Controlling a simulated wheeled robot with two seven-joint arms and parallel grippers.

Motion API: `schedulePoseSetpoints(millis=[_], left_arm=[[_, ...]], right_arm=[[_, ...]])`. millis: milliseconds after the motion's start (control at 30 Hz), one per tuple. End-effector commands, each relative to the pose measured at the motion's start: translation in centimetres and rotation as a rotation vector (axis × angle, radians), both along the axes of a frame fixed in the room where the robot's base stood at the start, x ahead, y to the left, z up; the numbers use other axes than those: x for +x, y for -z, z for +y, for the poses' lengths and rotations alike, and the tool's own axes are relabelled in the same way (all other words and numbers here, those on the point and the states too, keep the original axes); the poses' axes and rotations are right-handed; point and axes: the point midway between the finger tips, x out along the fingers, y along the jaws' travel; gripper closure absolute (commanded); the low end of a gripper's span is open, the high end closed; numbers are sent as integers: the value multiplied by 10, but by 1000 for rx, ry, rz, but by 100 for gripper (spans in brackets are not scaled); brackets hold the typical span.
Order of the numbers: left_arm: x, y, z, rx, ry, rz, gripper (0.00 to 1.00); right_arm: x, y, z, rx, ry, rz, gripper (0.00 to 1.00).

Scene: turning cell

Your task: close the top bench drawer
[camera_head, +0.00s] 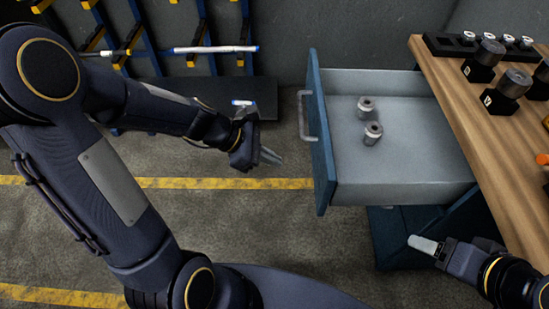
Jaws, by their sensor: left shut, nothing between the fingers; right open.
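The top bench drawer (415,165) is pulled out to the left from under the wooden bench top. It has a grey inside, a dark blue front panel (321,150) and a light handle (303,115) on its left face. Two metal cylinders (372,132) with holes stand inside it. My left gripper (270,157) is shut and empty, left of the drawer front and apart from it, a little lower than the handle in the picture. My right gripper (424,244) is at the lower right, below the drawer in the picture and empty; its finger gap is hard to see.
The wooden bench top (480,130) runs along the right with metal parts on black blocks (507,90) and a black rack. A blue rack (200,40) with rods stands at the back left. Grey floor with yellow lines (225,183) lies open left of the drawer.

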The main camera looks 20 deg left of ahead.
Motion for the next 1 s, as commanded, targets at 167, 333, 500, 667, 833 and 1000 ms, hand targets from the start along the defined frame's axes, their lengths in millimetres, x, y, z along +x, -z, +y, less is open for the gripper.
schedulePoseSetpoints(millis=[167,333,500,667,833,1000], left_arm=[[8,32,-30,0,7,3,100],[16,46,-55,1,8,-1,100],[24,44,-76,1,7,-2,100],[26,44,-84,1,4,-1,100],[27,44,-85,1,3,-1,100],[27,44,-85,1,4,-1,100]], right_arm=[[0,17,0,0,0,0,31],[0,23,0,0,0,0,31],[0,23,0,0,0,0,31],[0,24,0,0,0,0,31],[0,24,0,0,0,0,31],[0,24,0,0,0,0,31]])
